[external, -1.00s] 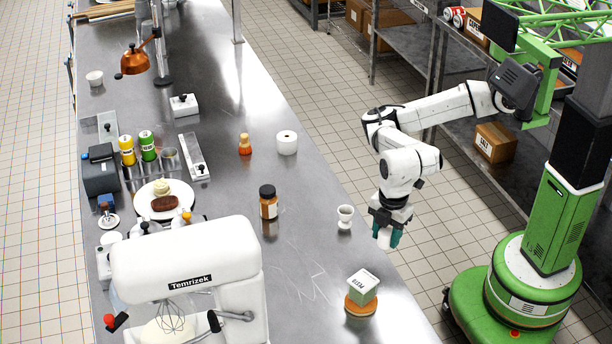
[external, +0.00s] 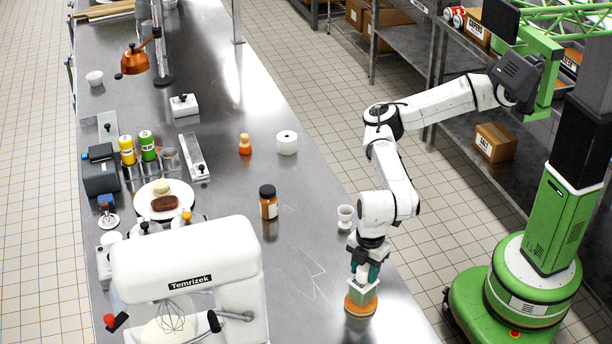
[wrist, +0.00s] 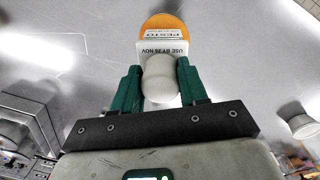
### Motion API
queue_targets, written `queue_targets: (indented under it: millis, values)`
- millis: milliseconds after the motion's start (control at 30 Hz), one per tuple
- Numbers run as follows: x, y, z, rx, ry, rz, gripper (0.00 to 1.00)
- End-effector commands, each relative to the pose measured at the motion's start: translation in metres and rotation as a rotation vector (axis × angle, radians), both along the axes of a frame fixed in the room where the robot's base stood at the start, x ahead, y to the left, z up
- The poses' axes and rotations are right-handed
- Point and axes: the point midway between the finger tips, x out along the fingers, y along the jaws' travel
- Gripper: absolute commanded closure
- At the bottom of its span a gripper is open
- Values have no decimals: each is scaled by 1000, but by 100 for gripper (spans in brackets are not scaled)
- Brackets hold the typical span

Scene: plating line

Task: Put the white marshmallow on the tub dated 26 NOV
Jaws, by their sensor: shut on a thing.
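The white marshmallow (wrist: 160,78) is between the two green fingers of my gripper (wrist: 160,88) in the wrist view. My gripper (external: 366,270) is shut on it and sits right above the tub in the external view. In the wrist view the tub (wrist: 163,48) reads PESTO and USE BY 26 NOV. The marshmallow overlaps the tub's near part there. I cannot tell whether the marshmallow touches the tub's top.
A white egg cup (external: 345,217) stands just behind my gripper near the counter edge. A brown jar (external: 268,203) is farther left, and the white mixer (external: 190,265) fills the near left. The steel counter between mixer and tub is clear.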

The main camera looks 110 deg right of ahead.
Motion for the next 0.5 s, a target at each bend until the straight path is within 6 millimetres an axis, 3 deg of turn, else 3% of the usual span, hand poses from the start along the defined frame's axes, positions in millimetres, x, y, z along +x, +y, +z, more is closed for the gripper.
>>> queue_targets:
  millis: [167, 200, 433, 500]
  values:
    - [0, 0, -3, 1, 0, -1, 67]
    - [0, 0, -2, 1, -1, -1, 55]
    - [0, 0, -2, 0, 0, 0, 33]
    - [0, 0, -2, 0, 0, 0, 31]
